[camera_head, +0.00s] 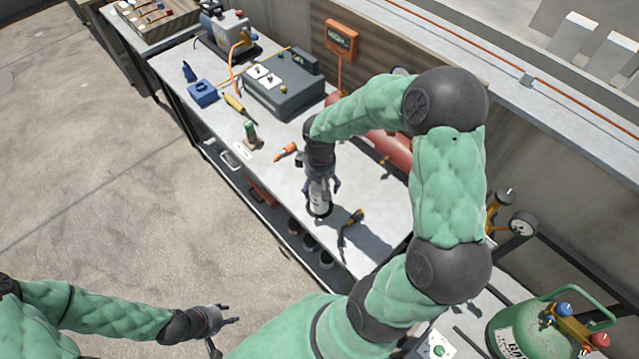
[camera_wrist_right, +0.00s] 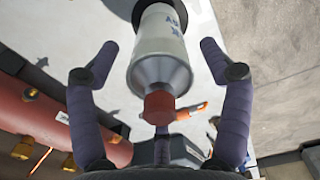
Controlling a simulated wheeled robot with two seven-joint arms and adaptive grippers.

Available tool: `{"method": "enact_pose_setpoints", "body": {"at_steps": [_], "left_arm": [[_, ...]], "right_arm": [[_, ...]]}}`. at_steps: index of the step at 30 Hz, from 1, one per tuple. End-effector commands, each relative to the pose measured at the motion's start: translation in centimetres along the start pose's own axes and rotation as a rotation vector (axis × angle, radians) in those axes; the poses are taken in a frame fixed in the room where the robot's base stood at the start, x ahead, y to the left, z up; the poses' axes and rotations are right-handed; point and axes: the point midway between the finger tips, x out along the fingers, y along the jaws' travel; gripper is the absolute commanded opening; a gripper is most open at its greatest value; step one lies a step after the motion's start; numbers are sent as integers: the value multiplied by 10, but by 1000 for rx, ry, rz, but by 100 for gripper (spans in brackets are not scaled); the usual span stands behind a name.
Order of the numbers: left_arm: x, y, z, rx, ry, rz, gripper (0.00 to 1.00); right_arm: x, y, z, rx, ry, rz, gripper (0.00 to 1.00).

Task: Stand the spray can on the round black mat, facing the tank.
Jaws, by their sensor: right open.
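The spray can (camera_head: 318,198) is white and grey and stands upright on the bench; the right wrist view shows its red cap (camera_wrist_right: 159,106) and dark label lettering on its body (camera_wrist_right: 160,35). The round black mat (camera_head: 318,213) shows as a dark rim around its base. My right gripper (camera_head: 322,187) is open, its fingers on either side of the can with gaps visible in the right wrist view (camera_wrist_right: 160,55). A red tank (camera_head: 393,150) lies behind my right arm, partly hidden; it shows in the right wrist view (camera_wrist_right: 40,122). My left gripper (camera_head: 226,328) is open and empty, away from the bench.
A yellow-and-black tool (camera_head: 351,222) lies right of the can. An orange-handled tool (camera_head: 287,151), a small green-topped item (camera_head: 251,133) and a grey case (camera_head: 283,85) are farther back. A green gas cylinder (camera_head: 515,325) stands at the lower right.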

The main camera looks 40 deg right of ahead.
Motion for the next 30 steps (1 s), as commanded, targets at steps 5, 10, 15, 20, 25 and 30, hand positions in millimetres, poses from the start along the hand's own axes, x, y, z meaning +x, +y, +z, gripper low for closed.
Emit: {"method": "enact_pose_setpoints", "body": {"at_steps": [5,10,15,20,25,30], "left_arm": [[-3,1,0,0,0,0,40],[-9,3,0,0,0,0,40],[-16,6,1,0,0,0,40],[-22,8,1,0,0,0,40],[-25,9,1,0,0,0,40],[-26,9,1,0,0,0,40]], "right_arm": [[-4,0,0,0,0,0,79],[-28,1,-1,0,4,2,79],[-64,0,-1,0,4,2,79],[-93,0,-1,-1,3,2,79],[-114,0,-1,0,2,1,79],[-123,0,0,-1,0,0,79]]}}
